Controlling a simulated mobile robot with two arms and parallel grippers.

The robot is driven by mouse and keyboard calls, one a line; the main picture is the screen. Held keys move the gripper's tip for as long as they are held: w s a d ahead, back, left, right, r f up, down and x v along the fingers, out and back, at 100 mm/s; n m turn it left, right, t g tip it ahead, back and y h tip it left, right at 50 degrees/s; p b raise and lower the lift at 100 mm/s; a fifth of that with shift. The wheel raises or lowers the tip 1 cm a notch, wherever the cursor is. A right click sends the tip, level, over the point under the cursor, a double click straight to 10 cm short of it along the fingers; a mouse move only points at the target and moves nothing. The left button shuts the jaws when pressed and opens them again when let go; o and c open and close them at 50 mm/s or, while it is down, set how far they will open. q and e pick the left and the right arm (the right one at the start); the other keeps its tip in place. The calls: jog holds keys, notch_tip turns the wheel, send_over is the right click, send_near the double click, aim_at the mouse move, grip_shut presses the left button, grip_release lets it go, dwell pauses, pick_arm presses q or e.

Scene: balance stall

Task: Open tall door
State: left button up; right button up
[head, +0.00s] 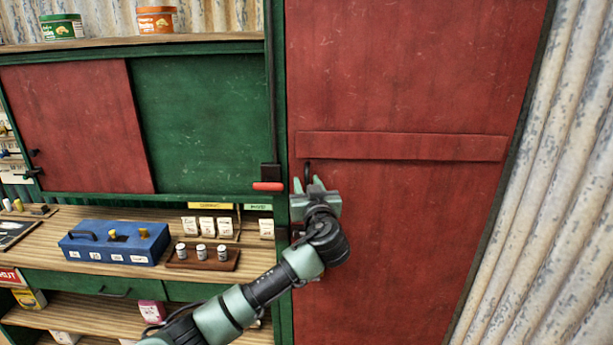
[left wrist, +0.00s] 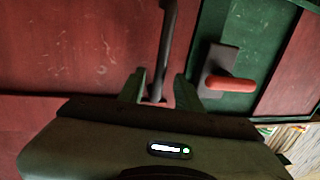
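The tall red door (head: 400,85) fills the right part of the head view and looks shut. Its dark upright handle (head: 308,170) is near the door's left edge, below the cross batten. My left gripper (head: 312,186) is at the lower end of this handle. In the left wrist view my left gripper (left wrist: 159,90) has its two fingers apart. The dark handle bar (left wrist: 166,50) runs down between them, with a visible gap on each side. My right gripper is not in view.
A red-gripped lever (head: 268,186) sits on the green frame just left of the door handle; it also shows in the left wrist view (left wrist: 232,84). A counter left of the door holds a blue box (head: 115,245) and a wooden tray (head: 203,264) with small jars. Corrugated metal wall (head: 550,200) stands at right.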

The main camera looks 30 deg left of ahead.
pick_arm(q)
jog(key=shift+w+a, duration=0.4)
jog(key=shift+w, duration=0.2)
grip_shut()
dwell(1.1)
